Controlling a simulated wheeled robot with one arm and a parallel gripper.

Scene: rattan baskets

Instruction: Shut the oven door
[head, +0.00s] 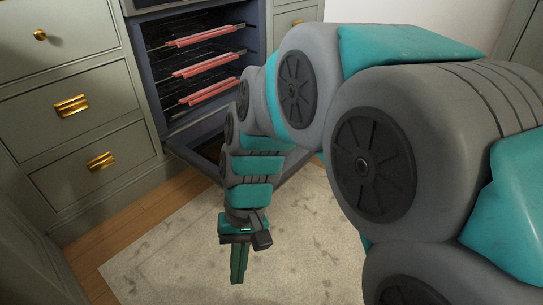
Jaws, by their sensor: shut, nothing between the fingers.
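The oven (160,62) stands open in the cabinet row at the upper middle, with several racks edged in red (205,66) inside. Its door (293,163) is folded down low in front of the cavity, just above the floor, and my arm hides much of it. My gripper (238,279) points down over the pale rug, nearer to me than the door. Its fingers are together with nothing between them. It appears apart from the door.
Grey-green drawers (72,105) with brass handles stand left of the oven. Another drawer front (297,18) is at its right. A pale patterned rug (165,262) lies on the wooden floor (118,222), with open room around my gripper.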

